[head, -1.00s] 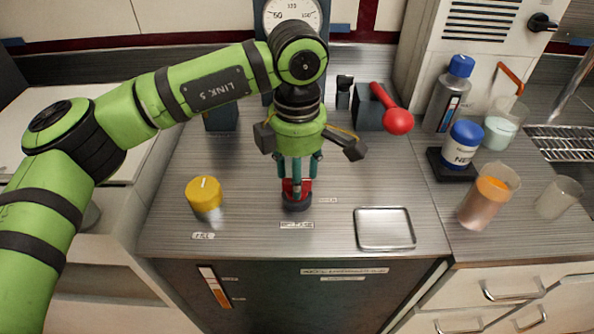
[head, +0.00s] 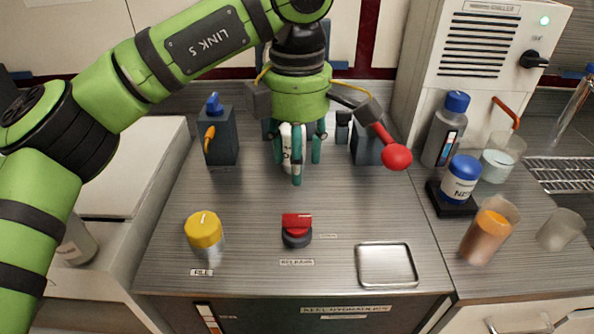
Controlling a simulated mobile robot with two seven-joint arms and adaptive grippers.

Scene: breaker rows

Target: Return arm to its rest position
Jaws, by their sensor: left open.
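My left arm comes in from the left and reaches over the metal counter (head: 260,215). My left gripper (head: 297,170) is open, with its teal fingers pointing down and apart. It hangs above the counter, behind a red-topped knob on a dark round base (head: 297,230). Nothing shows held between the fingers. A white cylindrical thing (head: 289,148) shows partly behind the fingers; most of it is hidden. My right gripper does not show.
A yellow-lidded jar (head: 204,233) stands front left and an empty metal tray (head: 386,265) front right. A red ball-ended lever (head: 396,157) and an orange-handled block (head: 220,138) flank the gripper. Bottles and beakers (head: 489,230) stand at right.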

